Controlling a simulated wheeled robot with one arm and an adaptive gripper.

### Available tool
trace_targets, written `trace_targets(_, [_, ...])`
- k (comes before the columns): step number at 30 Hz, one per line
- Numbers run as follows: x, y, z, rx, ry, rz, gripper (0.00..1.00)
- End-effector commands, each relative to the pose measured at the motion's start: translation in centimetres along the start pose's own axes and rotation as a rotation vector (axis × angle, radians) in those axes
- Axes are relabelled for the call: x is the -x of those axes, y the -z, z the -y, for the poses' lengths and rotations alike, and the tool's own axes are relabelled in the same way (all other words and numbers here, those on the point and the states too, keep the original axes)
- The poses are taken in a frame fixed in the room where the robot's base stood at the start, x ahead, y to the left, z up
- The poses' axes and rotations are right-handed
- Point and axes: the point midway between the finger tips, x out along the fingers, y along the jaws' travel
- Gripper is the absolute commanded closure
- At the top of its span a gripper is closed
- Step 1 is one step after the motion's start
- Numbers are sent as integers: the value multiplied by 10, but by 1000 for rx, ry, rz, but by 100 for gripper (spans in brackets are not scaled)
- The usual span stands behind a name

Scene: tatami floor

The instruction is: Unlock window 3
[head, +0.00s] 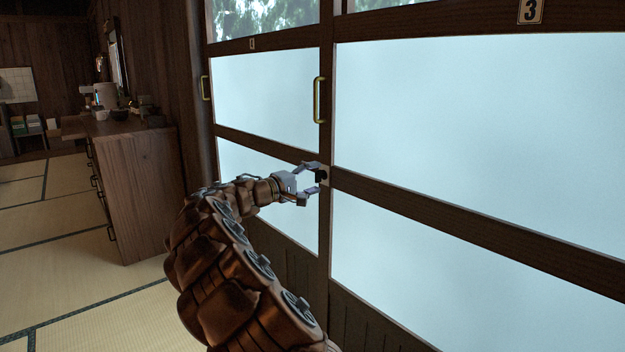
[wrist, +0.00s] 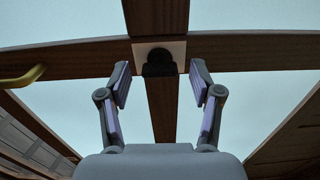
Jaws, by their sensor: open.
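Window 3 (head: 480,130) is a sliding panel of frosted glass in a dark wooden frame, marked by a number plate "3" (head: 530,11) at the top. In the wrist view a dark knob-like lock (wrist: 158,62) sits on a pale square plate (wrist: 178,48) where the wooden bars cross. My gripper (head: 317,181) is at the upright beside the left edge of window 3. Its two fingers (wrist: 160,72) are open, one on each side of the lock, with visible gaps and nothing held. In the head view the lock is hard to tell from the fingertip.
A brass handle (head: 319,100) is on the upright above my gripper and also shows at left in the wrist view (wrist: 22,78). Another window panel (head: 265,90) with a brass handle (head: 206,88) is to the left. A wooden cabinet (head: 135,190) stands further left on the tatami floor (head: 100,315).

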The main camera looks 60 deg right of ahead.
Motion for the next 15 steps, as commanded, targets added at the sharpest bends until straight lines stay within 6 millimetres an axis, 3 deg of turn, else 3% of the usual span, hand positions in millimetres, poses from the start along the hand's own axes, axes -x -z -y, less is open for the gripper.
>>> trace_targets(8, [17,1,-1,-1,-1,-2,35])
trace_targets(15, [62,1,-1,1,-2,-5,35])
